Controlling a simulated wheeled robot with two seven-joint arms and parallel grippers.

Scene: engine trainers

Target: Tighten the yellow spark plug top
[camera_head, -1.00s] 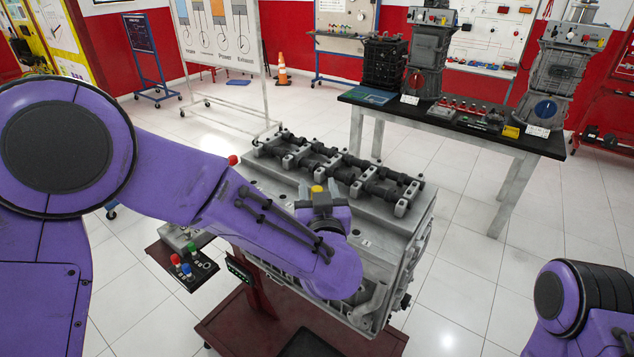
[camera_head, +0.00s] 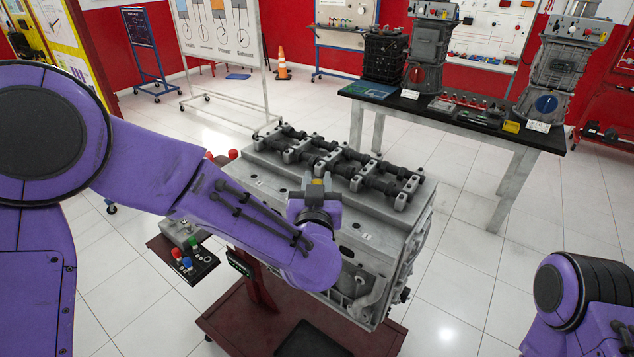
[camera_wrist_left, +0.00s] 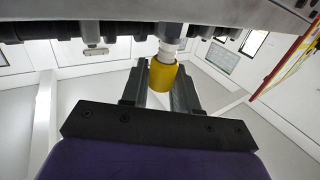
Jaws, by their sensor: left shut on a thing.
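The yellow spark plug top (camera_wrist_left: 163,74) is between the two fingers of my left gripper (camera_wrist_left: 160,88) in the left wrist view. Its upper end meets a pale, metallic shaft (camera_wrist_left: 170,45) below the dark edge of a block. In the head view my left gripper (camera_head: 318,186) is over the near part of the grey engine block (camera_head: 385,238), and only a small bit of yellow shows between its fingers. The gripper is shut on the yellow top. How far the top is seated cannot be told. My right gripper is out of view.
A small tray (camera_head: 205,268) with red, blue and green tops is left of the engine. Black shafts (camera_head: 340,163) run along the engine's top. A red stand (camera_head: 225,325) is below. A black-topped table (camera_head: 460,122) with engine models stands behind. Floor at right is clear.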

